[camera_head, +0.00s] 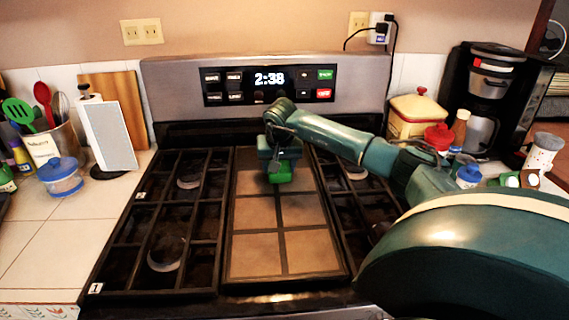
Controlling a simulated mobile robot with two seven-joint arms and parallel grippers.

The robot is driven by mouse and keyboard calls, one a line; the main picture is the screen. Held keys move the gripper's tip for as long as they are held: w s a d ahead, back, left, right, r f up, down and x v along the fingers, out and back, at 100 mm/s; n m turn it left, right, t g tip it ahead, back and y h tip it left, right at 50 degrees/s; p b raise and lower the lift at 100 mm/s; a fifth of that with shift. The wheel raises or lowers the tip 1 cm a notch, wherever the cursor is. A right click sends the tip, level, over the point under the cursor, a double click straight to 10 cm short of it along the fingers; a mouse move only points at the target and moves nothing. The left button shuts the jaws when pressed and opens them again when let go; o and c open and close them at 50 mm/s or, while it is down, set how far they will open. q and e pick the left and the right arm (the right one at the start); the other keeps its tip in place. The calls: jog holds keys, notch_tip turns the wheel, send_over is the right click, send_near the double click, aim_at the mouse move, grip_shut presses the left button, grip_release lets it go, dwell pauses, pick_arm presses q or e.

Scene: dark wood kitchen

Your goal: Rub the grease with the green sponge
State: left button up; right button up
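My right gripper (279,160) reaches in from the right over the far part of the stove's middle section. It is shut on the green sponge (281,175), which sits below its fingers. The sponge is at or just above the brown panel (255,240) in the middle of the stove; I cannot tell whether it touches. A darker smudge (250,184), perhaps the grease, shows on the panel around the sponge. Part of it is hidden by the sponge and gripper. My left gripper is not in view.
Black grates (205,225) flank the panel. The stove's control panel (268,83) rises behind. A coffee maker (487,95), a yellow canister (416,112) and several jars crowd the right.

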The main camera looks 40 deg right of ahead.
aim_at(267, 176)
jog(key=shift+w+a+p, duration=0.35)
jog(key=shift+w+a, duration=0.75)
jog(key=shift+a, duration=0.15)
jog(key=shift+w+d+f+b, duration=0.1)
jog(key=shift+w+d+b, duration=0.45)
jog(key=shift+w+d, duration=0.45)
jog(key=shift+s+d+p, duration=0.5)
jog(key=shift+s+d, duration=0.5)
jog(key=shift+d, duration=0.3)
jog(key=shift+s+d, duration=1.4)
jog(key=shift+d, duration=0.2)
jog(key=shift+p, duration=0.55)
jog(key=shift+w+a+p, duration=0.3)
jog(key=shift+w+a, duration=0.95)
jog(key=shift+a, duration=0.15)
jog(key=shift+w+a+f, duration=0.1)
jog(key=shift+w+a, duration=0.5)
jog(key=shift+a, duration=0.2)
jog(key=shift+w+a, duration=0.6)
jog(key=shift+a, duration=0.2)
